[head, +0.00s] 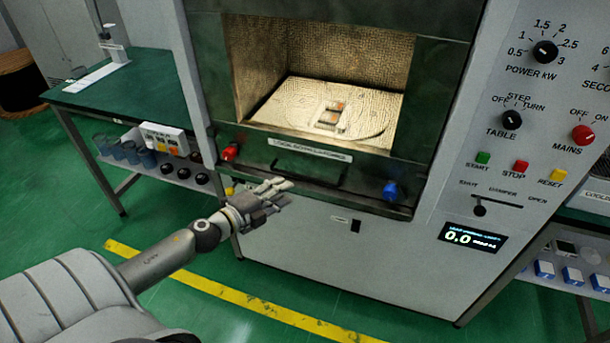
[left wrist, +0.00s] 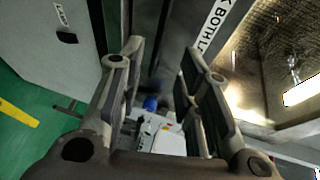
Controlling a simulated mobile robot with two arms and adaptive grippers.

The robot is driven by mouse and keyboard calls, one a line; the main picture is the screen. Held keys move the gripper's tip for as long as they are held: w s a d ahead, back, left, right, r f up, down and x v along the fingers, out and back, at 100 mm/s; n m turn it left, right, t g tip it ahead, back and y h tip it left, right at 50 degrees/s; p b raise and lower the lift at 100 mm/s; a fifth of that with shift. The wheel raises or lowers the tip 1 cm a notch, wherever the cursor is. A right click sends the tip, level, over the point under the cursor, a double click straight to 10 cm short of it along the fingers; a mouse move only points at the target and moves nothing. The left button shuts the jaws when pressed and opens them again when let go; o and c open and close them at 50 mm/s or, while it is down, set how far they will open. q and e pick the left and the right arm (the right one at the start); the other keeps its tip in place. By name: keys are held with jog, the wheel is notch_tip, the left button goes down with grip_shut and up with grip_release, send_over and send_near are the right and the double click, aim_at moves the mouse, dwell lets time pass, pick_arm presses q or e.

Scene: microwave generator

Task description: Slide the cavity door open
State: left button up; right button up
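The dark green cavity door front (head: 235,140) is framed in the grey cabinet. Its lit, speckled window area (head: 265,60) shows a turntable (head: 285,115) and a small block inside; I cannot tell how far the door stands open. A dark bar handle (head: 315,182) sits below a white label (head: 310,150). A red knob (head: 230,152) is on the left and a blue knob (head: 390,190) on the right. My left gripper (head: 284,188) is in front of the lower door, near the handle's left end. In the left wrist view its fingers (left wrist: 160,62) are apart, with nothing visibly gripped. My right gripper is not in view.
A control panel with dials, buttons and a display (head: 472,238) is at right. A green bench (head: 130,82) with a lower shelf stands at left. A yellow floor line (head: 235,305) crosses in front of the cabinet. The floor before it looks clear.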

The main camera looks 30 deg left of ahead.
aim_at(306, 178)
pick_arm(q)
jog(key=p+x, duration=0.1)
jog(key=x, duration=0.9)
jog(key=shift+w+f, duration=0.15)
jog(key=shift+w, duration=0.05)
jog(key=shift+c, duration=0.5)
grip_shut()
